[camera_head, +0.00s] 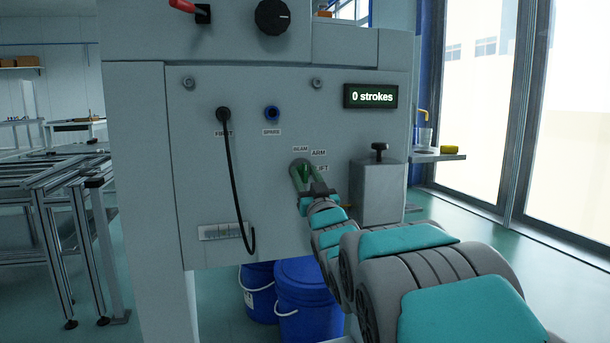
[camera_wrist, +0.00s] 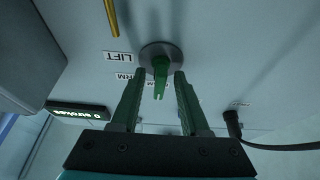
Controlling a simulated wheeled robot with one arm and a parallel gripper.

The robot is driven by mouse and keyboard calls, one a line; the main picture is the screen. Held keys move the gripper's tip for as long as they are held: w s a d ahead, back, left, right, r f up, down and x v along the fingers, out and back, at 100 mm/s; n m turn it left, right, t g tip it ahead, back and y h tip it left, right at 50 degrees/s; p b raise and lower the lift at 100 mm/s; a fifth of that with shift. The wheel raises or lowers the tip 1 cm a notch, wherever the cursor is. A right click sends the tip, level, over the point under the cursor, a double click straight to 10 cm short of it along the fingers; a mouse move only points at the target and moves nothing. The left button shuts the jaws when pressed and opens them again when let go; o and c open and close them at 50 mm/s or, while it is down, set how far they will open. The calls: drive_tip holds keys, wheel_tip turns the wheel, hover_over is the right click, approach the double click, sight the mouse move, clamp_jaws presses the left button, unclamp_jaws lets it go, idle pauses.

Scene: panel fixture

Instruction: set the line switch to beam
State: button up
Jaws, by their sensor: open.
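The line switch (camera_wrist: 160,66) is a green lever on a round grey base on the panel. In the wrist view, which looks roughly upside down, the lever stands out between my fingers. Labels LIFT (camera_wrist: 118,57), ARM (camera_wrist: 125,77) and BEAM (camera_head: 300,149) sit around it. Foreshortening keeps me from telling which label the lever points at. My gripper (camera_wrist: 161,80) is open, one green finger on each side of the lever, with gaps visible on both sides. In the head view my gripper (camera_head: 305,182) is at the switch and partly covers it.
A grey box (camera_head: 378,192) with a black knob stands close on the right. The display (camera_head: 371,96) reads 0 strokes. Blue buckets (camera_head: 302,292) stand below.

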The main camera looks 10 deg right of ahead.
drive_tip(key=v, duration=0.7)
drive_tip(key=shift+s, duration=0.2)
drive_tip(key=s+d+f+m+g+h+p, duration=0.1)
drive_tip(key=s+f+g+h+p, duration=0.15)
drive_tip(key=s+f+g, duration=0.55)
drive_tip(key=s+d+f+m+g+h+p, duration=0.1)
drive_tip(key=s+d+f+g+p, duration=0.25)
drive_tip(key=f, duration=0.65)
drive_tip(key=s+a+f+g+p, duration=0.1)
drive_tip(key=s+g, duration=0.5)
drive_tip(key=s, duration=1.1)
drive_tip(key=s+a+f+g+y+p, duration=0.1)
drive_tip(key=s+g, duration=0.5)
drive_tip(key=s, duration=1.1)
drive_tip(key=a+f+p, duration=0.1)
drive_tip(key=a+f, duration=0.1)
drive_tip(key=a, duration=0.1)
drive_tip(key=shift+a+n+g, duration=0.25)
drive_tip(key=shift+n+g, duration=0.1)
drive_tip(key=shift+n, duration=0.05)
